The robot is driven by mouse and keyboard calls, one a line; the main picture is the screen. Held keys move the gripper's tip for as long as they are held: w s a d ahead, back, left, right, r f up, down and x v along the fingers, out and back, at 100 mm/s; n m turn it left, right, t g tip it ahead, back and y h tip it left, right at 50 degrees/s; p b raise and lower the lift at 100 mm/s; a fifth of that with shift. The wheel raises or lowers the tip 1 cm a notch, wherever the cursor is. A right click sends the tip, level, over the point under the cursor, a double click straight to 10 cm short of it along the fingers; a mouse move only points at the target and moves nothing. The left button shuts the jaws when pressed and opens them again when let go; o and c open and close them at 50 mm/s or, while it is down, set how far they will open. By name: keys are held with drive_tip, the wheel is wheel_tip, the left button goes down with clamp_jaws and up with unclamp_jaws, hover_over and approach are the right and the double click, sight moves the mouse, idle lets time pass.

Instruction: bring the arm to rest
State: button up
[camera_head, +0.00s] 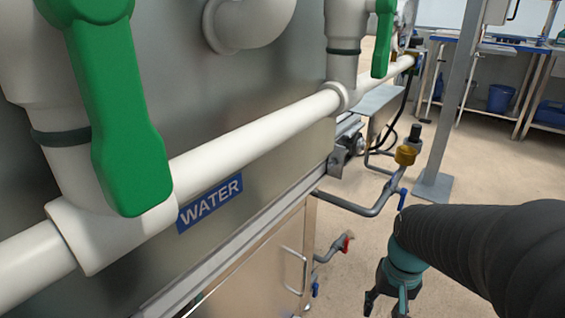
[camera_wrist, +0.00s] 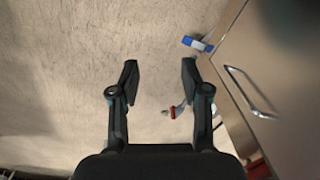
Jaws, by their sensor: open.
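My gripper (camera_head: 385,302) shows at the lower right of the head view, at the end of my dark sleeved arm. It hangs low beside the steel machine, and its lower end is cut off by the frame edge. In the wrist view my gripper (camera_wrist: 157,75) has its two black fingers apart with nothing between them. Bare floor lies beyond the fingertips.
A steel machine with white pipes (camera_head: 250,127), large green valve handles (camera_head: 118,110) and a WATER label (camera_head: 210,203) fills the left. A pipe with a brass fitting (camera_head: 405,155) juts out near my arm. A grey post (camera_head: 455,100) stands behind. A cabinet handle (camera_wrist: 250,92) is right of my gripper.

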drive_tip(key=s+a+r+n+t+p, duration=0.1)
drive_tip(key=s+a+r+t, duration=0.1)
drive_tip(key=r, duration=0.5)
drive_tip(key=s+a+r+n+t+p, duration=0.1)
drive_tip(key=s+a+r+t+p, duration=0.1)
drive_tip(key=r, duration=0.6)
drive_tip(key=shift+s+a+n+t+h, duration=0.2)
drive_tip(key=shift+s+n+t+h, duration=0.15)
drive_tip(key=shift+s+t, duration=0.3)
